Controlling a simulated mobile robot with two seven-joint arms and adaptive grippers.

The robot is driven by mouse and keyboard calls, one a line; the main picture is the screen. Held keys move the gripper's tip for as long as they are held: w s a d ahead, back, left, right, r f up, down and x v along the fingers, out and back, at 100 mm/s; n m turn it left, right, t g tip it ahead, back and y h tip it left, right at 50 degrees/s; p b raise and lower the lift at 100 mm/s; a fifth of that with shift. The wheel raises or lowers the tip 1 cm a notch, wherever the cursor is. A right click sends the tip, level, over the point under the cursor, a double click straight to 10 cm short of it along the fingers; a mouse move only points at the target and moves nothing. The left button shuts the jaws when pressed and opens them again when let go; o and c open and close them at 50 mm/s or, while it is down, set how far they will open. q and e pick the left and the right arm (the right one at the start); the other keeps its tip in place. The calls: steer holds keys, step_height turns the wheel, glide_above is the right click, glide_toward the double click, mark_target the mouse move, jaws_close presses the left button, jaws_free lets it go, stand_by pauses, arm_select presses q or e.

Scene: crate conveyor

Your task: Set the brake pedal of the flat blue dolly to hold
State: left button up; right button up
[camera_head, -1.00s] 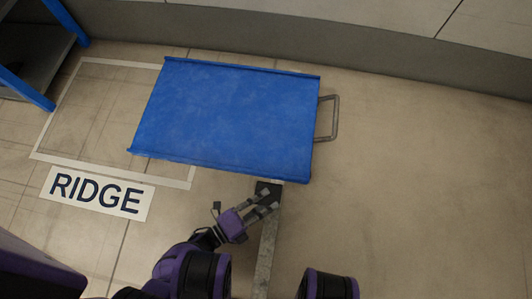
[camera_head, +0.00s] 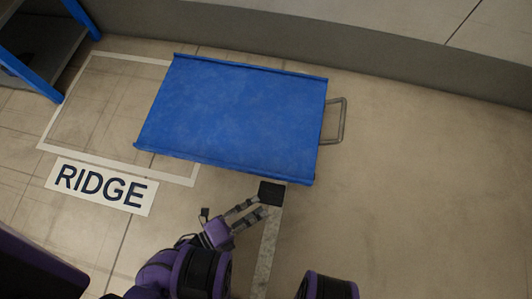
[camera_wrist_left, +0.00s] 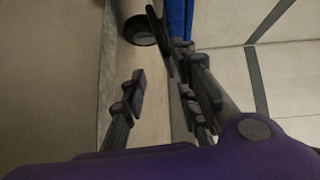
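The flat blue dolly (camera_head: 235,115) lies on the floor in the head view, with a grey metal handle (camera_head: 341,120) at its right end. Its black brake pedal (camera_head: 271,194) sticks out at the near edge, close to the right corner. My left gripper (camera_head: 261,206) is just below and left of the pedal, its two fingers apart and nothing between them. I cannot tell whether they touch the pedal. The left wrist view shows the open fingers (camera_wrist_left: 162,88), a dark wheel (camera_wrist_left: 139,30) and the dolly's blue edge (camera_wrist_left: 178,18). My right gripper is out of view.
A white floor outline (camera_head: 65,110) lies left of the dolly, with a RIDGE label (camera_head: 101,187) below it. A pale floor strip (camera_head: 267,255) runs down from the pedal. A blue-framed rack (camera_head: 35,75) stands upper left. The floor to the right is clear.

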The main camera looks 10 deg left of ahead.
arm_select(q)
steer(key=v, duration=0.7)
steer(key=shift+s+a, duration=0.1)
stand_by(0.4)
